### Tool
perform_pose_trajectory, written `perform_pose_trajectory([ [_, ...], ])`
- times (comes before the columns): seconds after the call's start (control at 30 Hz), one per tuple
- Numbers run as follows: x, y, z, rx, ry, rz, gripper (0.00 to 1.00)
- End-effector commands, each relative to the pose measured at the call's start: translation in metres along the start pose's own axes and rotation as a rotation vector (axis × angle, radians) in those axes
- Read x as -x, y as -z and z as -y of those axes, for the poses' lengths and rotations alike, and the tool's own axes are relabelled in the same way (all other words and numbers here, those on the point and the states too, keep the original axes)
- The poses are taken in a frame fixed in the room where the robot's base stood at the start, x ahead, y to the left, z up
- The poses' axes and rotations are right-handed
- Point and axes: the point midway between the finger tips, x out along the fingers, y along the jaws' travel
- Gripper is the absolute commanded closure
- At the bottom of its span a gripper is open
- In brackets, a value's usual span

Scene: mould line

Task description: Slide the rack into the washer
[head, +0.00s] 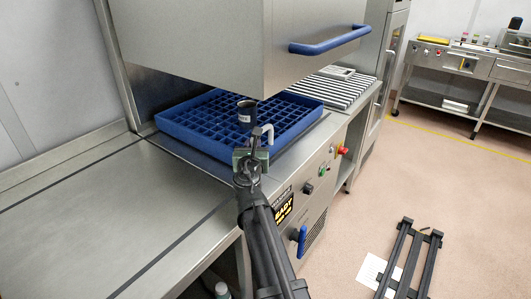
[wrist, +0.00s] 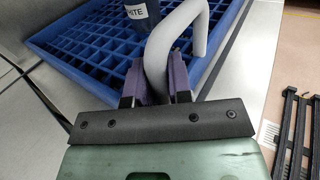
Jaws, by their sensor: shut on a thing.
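The blue rack (head: 190,138) with a grid of square cells lies flat on the washer's bed, beneath the raised steel washer hood (head: 200,45). A dark cup (head: 246,112) with a white label stands at the rack's near side; its label also shows in the wrist view (wrist: 135,11). My gripper (head: 254,158) is at the rack's near edge. In the wrist view, its purple fingers (wrist: 158,82) are shut on a grey hooked rod (wrist: 160,50). The rod bends over, and its short end points down at the rack's near wall; I cannot tell if it touches.
The hood has a blue handle bar (head: 330,41). A bare steel table (head: 100,205) adjoins on the left, and a ribbed surface (head: 320,90) lies on the right. Knobs and a red button (head: 342,150) sit on the front panel. A black frame (head: 408,258) is at the lower right.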

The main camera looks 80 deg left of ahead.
Motion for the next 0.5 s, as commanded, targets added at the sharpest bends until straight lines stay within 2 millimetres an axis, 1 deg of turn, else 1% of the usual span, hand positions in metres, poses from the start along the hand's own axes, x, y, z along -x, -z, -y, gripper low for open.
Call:
perform_pose_trajectory([
  [0.1, -0.0046, 0.0001, -0.0074, 0.002, -0.012, 0.000, 1.00],
  [0.2, -0.0061, 0.0001, -0.0102, 0.002, -0.017, 0.000, 1.00],
  [0.5, -0.0078, -0.0004, -0.0102, 0.002, -0.017, 0.000, 1.00],
])
